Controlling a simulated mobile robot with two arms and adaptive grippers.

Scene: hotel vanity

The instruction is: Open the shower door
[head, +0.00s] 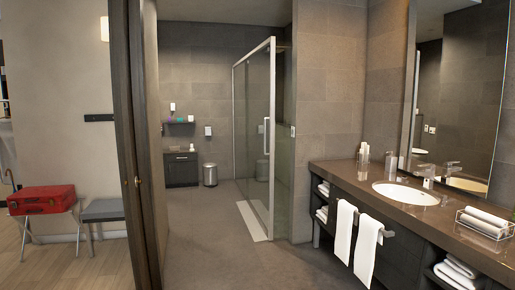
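The shower door (258,130) is a glass panel in a light metal frame, seen at a steep angle past the doorway, in the middle of the head view. An upright metal handle (266,136) is on its near part. From this angle I cannot tell whether the door is fully shut or partly open. A pale sill (253,221) runs along the floor below the glass. Neither of my grippers shows in the head view, and nothing is seen touching the door.
A dark wooden door edge (130,150) stands at the left. The vanity counter (345,178) with a basin (405,194) and hanging towels (366,248) fills the right. A bin (210,175) and cabinet (181,170) are at the back. The floor (212,235) between is clear.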

